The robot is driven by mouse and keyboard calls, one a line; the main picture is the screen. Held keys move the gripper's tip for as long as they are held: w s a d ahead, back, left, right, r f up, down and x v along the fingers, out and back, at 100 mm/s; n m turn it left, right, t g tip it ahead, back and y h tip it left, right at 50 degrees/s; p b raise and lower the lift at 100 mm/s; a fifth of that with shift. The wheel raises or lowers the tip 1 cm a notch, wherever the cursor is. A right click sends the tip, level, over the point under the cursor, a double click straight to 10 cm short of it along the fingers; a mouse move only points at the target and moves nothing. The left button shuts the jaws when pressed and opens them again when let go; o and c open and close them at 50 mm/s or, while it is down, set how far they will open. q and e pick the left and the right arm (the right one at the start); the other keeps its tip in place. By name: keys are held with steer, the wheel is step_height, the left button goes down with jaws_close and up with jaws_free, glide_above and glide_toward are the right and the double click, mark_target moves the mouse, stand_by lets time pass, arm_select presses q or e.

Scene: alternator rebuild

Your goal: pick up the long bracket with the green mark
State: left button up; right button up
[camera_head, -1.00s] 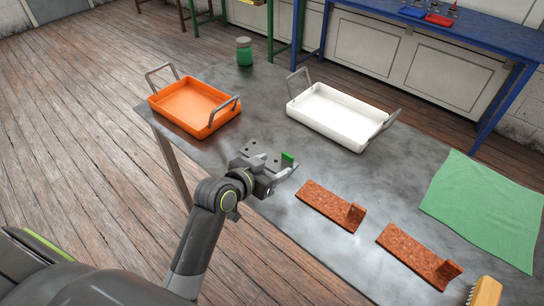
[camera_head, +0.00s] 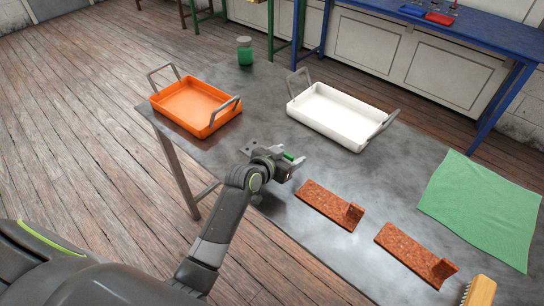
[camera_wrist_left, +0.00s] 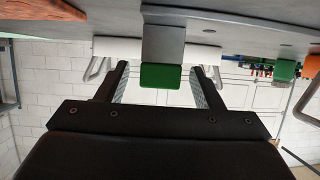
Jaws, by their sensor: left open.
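The long bracket is grey, with a green mark (camera_head: 289,156) on its end. Most of it is hidden or blends into the grey table in the head view. In the left wrist view, its grey body (camera_wrist_left: 163,42) lies along the table, and the green end (camera_wrist_left: 160,76) shows between my fingers. My left gripper (camera_head: 288,163) is open and low over the table by the green end. In the wrist view its two fingers (camera_wrist_left: 161,88) stand on either side of the green end, with a gap on each side. My right gripper is not in view.
An orange tray (camera_head: 181,124) and a white tray (camera_head: 318,129) stand behind on the table. Two rust-brown brackets (camera_head: 322,204) (camera_head: 408,250) lie to the right. A green cloth (camera_head: 480,215), a brush (camera_head: 480,291) and a green jar (camera_head: 245,52) are also on the table.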

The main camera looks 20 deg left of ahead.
arm_select(q)
jaws_close()
stand_by(0.4)
steer(key=shift+r, duration=0.2)
